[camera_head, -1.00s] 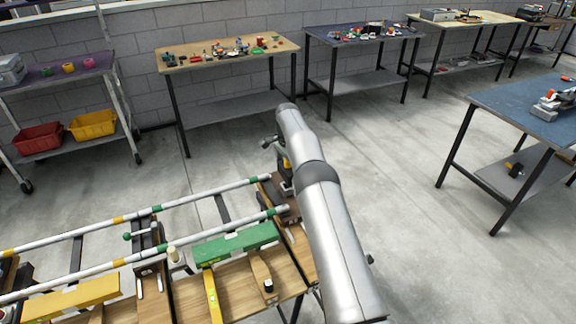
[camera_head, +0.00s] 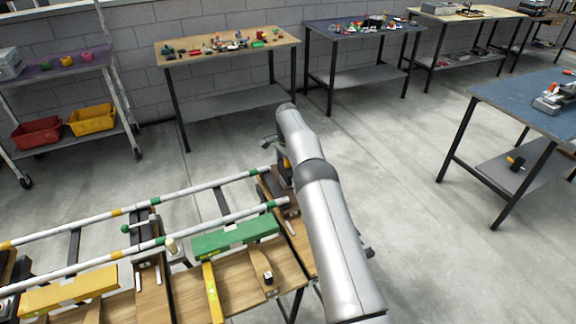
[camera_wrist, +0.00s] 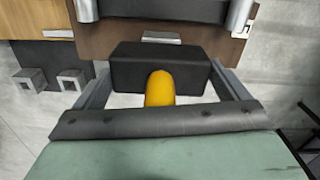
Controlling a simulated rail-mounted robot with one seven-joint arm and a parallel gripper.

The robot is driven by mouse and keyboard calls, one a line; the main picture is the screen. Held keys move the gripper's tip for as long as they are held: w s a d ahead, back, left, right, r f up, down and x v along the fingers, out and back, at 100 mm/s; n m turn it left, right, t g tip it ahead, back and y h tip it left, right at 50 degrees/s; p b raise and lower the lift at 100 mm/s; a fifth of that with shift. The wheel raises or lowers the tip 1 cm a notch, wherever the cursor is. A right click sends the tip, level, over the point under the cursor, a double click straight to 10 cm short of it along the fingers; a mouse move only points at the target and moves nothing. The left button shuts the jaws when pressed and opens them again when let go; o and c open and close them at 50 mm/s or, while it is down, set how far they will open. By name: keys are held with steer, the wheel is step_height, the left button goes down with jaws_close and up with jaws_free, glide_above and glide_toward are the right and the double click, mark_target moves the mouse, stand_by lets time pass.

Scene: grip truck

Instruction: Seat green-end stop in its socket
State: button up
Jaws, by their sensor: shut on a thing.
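The stop is a black block (camera_wrist: 143,72) with a rounded yellow knob (camera_wrist: 160,90). My gripper (camera_wrist: 163,88) is shut on it, one finger at each side in the wrist view. In front of it is a brown end board (camera_wrist: 190,46) with a dark strip (camera_wrist: 150,8) between two rail ends (camera_wrist: 87,9). I cannot tell whether the block touches the board; the socket is not clearly visible. In the head view the stop's yellow part (camera_head: 286,163) shows beside my arm, at the green-banded ends of two long rails (camera_head: 232,216). My arm hides most of my gripper there.
A green block (camera_head: 235,237) and a yellow block (camera_head: 68,293) lie along the near rail on the wooden bench (camera_head: 240,290). Small square clips (camera_wrist: 71,80) show at left in the wrist view. Open floor (camera_head: 400,200) lies to the right of my arm.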

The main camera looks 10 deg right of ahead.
steer(key=o, duration=0.6)
step_height(320, 180, up, 10)
steer(key=shift+r+p, duration=0.1)
steer(key=shift+p, duration=0.3)
step_height(320, 180, up, 7)
steer(key=p, duration=0.6)
steer(key=shift+r+p, duration=0.15)
steer(key=shift+p, duration=0.2)
